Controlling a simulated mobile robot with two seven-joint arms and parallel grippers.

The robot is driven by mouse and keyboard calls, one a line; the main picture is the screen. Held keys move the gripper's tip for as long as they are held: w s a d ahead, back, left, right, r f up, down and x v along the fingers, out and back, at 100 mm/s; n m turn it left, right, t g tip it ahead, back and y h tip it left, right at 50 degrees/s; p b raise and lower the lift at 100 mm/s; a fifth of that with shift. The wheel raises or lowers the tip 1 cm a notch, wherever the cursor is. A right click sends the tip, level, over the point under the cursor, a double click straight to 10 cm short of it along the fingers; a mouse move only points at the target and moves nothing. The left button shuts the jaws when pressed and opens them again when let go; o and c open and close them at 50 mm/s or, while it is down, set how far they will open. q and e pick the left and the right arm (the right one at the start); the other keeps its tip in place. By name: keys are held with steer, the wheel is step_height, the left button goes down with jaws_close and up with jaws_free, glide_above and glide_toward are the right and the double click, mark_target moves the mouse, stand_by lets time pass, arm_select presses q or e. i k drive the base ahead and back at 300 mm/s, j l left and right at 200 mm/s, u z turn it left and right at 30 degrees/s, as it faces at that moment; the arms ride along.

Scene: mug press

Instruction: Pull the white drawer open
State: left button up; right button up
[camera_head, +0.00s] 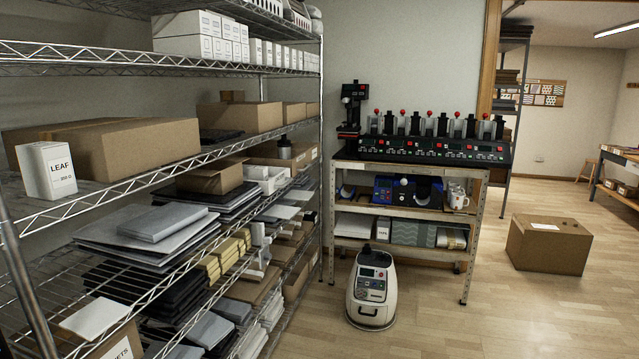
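I cannot make out a white drawer in the head view. A metal cart (480,195) stands against the back wall with a black row of mug presses (430,150) on top. Its middle shelf holds a blue machine (408,190) and a white mug (457,197). Its lower shelf holds several boxes, one of them white (354,226); I cannot tell whether any of these is a drawer. Neither of my grippers shows in the view.
A wire shelf (300,124) loaded with boxes and stacks fills the left side. A small white wheeled machine (371,290) stands on the floor before the cart. A cardboard box (549,245) sits to the right. The wooden floor (480,325) at front right is clear.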

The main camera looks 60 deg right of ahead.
mark_target(278, 178)
steer(key=z, duration=1.85)
steer(key=i+l+z, duration=0.4)
steer(key=i+l, duration=0.15)
steer(key=i, duration=0.2)
steer(key=i+l, duration=0.1)
steer(key=i, duration=0.3)
steer(key=i+l, duration=0.1)
steer(key=i, duration=0.3)
steer(key=i+l+u, duration=0.1)
steer(key=i, duration=0.35)
